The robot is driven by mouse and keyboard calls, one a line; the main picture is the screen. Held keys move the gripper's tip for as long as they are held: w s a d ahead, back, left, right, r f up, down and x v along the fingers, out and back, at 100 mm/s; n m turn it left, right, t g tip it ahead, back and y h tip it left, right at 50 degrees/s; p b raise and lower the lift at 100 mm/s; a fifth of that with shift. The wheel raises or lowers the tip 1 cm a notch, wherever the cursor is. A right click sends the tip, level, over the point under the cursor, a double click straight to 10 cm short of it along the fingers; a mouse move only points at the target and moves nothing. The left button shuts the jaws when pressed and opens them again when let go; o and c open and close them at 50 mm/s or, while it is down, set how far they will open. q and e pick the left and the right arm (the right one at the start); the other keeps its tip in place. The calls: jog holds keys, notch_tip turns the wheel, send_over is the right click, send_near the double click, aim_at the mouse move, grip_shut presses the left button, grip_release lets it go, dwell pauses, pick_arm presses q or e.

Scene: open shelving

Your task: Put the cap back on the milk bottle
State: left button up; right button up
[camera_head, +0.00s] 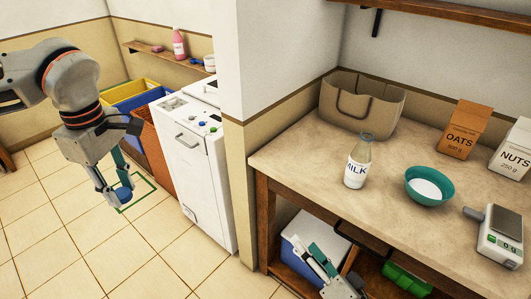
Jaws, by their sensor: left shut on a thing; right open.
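The milk bottle (358,163) stands upright on the worktop, clear at the neck with a white "MILK" label. No cap shows on its top. My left gripper (122,194) hangs over the tiled floor at the left, far from the bottle, and is shut on a small blue thing. It may be the cap, but it is too small to tell. My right gripper (318,252) is open in front of the worktop's lower shelf, below the bottle. I cannot make out anything between its fingers.
The worktop (300,158) also bears a bag (352,108), a teal bowl (414,193), an oats box (459,129), a nuts box (513,155) and a scale (501,236). A white cabinet (197,165) and wall corner stand between my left gripper and the bottle.

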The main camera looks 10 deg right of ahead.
jog(key=w+d+r+m+t+h, duration=0.2)
jog(key=d+r+m, duration=0.2)
jog(key=r+m, duration=0.3)
jog(key=w+d+r+m+t+h, duration=0.2)
jog(key=d+r+m+h, duration=0.15)
jog(key=m, duration=0.55)
jog(key=m+g+h, duration=0.2)
jog(key=m+h, duration=0.3)
jog(key=m, duration=0.9)
send_near(359, 173)
jog(key=shift+w+a+r+y, duration=0.15)
jog(key=shift+w+a+r, duration=0.1)
jog(key=shift+r, duration=0.3)
jog(key=shift+w+a+r+y, duration=0.15)
jog(key=shift+w+r, duration=0.15)
jog(key=shift+r, duration=0.2)
pick_arm(q)
jog(key=w+d+r+n, duration=0.2)
jog(key=w+d+n, duration=0.1)
jog(key=n, duration=1.1)
jog(key=w+d+r+n, duration=0.3)
jog(key=n, duration=1.1)
jog(key=shift+r, duration=0.25)
pick_arm(e)
jog(key=shift+d+f+m+g, duration=0.2)
jog(key=shift+f+m+g, duration=0.1)
jog(key=shift+m, duration=0.3)
jog(key=shift+d+f+m+g, duration=0.2)
jog(key=shift+m+g, duration=0.1)
jog(key=shift+m, duration=0.3)
